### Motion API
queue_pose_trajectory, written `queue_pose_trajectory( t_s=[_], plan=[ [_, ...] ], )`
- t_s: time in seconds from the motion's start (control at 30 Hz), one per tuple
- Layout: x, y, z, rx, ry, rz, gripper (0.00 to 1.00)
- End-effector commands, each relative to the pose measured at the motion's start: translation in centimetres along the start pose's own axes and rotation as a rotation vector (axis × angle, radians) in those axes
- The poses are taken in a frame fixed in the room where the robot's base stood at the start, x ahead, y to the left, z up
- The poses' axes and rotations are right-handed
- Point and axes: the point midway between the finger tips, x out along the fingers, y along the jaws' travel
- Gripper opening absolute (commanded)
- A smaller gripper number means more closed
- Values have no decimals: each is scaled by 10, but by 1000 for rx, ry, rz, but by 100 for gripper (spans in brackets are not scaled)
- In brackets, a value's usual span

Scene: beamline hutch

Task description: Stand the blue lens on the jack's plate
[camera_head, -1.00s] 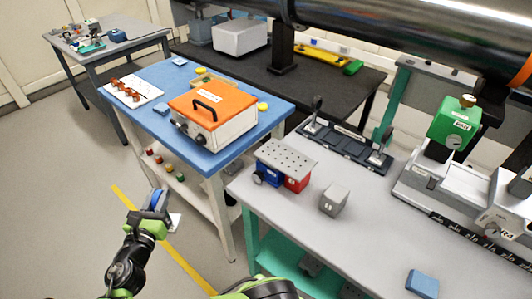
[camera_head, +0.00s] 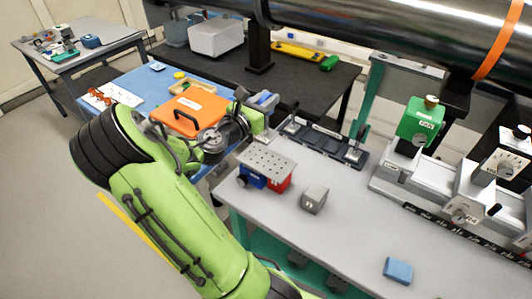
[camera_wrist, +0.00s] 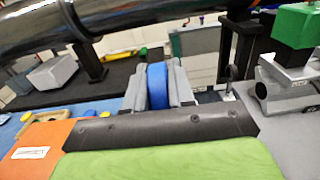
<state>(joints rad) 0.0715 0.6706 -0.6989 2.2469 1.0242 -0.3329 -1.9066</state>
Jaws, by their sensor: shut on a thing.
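My gripper (camera_head: 263,103) is shut on the blue lens (camera_wrist: 157,85), which shows as a blue rounded edge between the two grey fingers in the wrist view. In the head view the gripper is up in the air beyond the jack, over the far left part of the grey bench. The jack (camera_head: 252,176) stands on the bench's left end, with blue and red parts under a flat grey perforated plate (camera_head: 266,161). The plate is bare. The lens is apart from the plate, and most of it is hidden by the fingers.
A grey block (camera_head: 314,199) stands just right of the jack. A dark rail with holders (camera_head: 325,140) lies behind it. A green-topped instrument (camera_head: 420,121) stands farther right, and a light blue block (camera_head: 398,270) lies near the front. An orange-lidded case (camera_head: 190,110) is left of my gripper.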

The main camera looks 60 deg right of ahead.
Motion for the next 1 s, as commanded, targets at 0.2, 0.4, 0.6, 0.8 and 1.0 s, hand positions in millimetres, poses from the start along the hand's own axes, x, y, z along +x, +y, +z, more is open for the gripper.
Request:
queue_pose_trajectory(
  t_s=[0.2, 0.4, 0.6, 0.8, 1.0],
  plan=[
    [0, 0, -56, -8, 0, 0, 0],
    [0, 0, -84, -7, 1, 0, 0],
    [0, 0, -98, -2, 0, 1, 0],
    [0, 0, -100, -2, 0, 1, 0],
    [-1, 0, -100, -1, 2, 1, 49]
  ],
)
